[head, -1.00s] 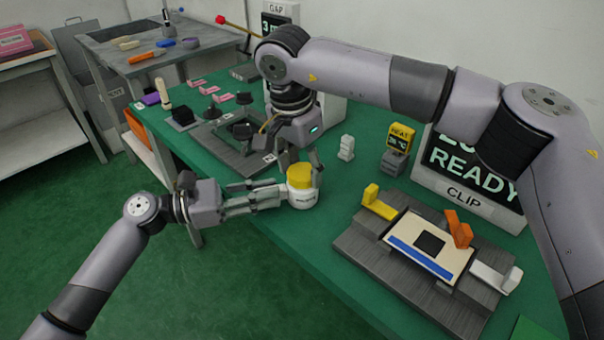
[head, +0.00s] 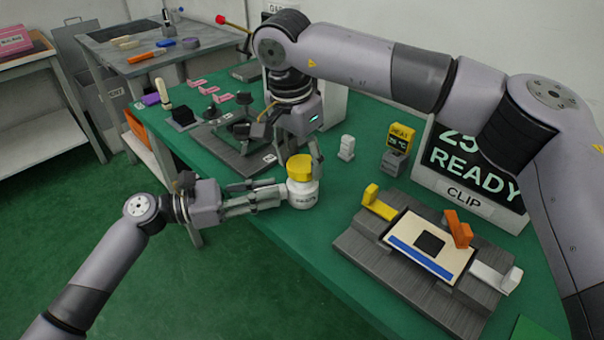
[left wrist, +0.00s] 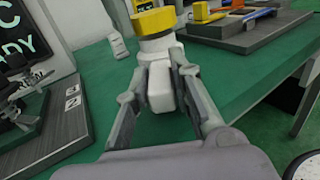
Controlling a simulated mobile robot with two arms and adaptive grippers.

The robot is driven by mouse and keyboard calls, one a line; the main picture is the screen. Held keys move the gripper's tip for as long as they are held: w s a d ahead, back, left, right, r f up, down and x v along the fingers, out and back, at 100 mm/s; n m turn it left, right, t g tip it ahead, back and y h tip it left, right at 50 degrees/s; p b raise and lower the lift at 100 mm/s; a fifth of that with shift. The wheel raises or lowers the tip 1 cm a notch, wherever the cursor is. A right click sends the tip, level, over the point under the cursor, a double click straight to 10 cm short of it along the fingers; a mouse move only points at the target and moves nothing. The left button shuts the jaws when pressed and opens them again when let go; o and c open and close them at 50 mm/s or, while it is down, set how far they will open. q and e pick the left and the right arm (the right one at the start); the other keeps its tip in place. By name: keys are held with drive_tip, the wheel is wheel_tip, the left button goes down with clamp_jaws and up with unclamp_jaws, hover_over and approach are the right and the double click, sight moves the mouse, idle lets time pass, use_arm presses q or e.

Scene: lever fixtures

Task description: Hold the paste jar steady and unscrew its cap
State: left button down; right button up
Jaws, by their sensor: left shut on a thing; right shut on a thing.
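The white paste jar (head: 304,194) stands upright over the green table near its front edge, with its yellow cap (head: 299,169) above the body. My left gripper (head: 284,194) is shut on the white body from the left. In the left wrist view its two fingers flank the jar (left wrist: 160,88), and the yellow cap (left wrist: 154,22) is at the top. My right gripper (head: 300,160) comes down from above and is shut on the cap, its fingers on either side. A pale band shows under the cap; I cannot tell whether the cap still touches the jar.
A grey fixture (head: 350,238) with a white-and-blue plate and colored levers stands at the right. A small white object (head: 347,148) and a yellow-topped heat display (head: 400,137) stand behind. A dark fixture (head: 228,150) lies at the left.

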drive_tip(key=shift+r, duration=1.5)
use_arm(q)
drive_tip(key=c, duration=1.3)
unclamp_jaws()
drive_tip(key=v, duration=1.2)
drive_tip(key=shift+a, duration=0.1)
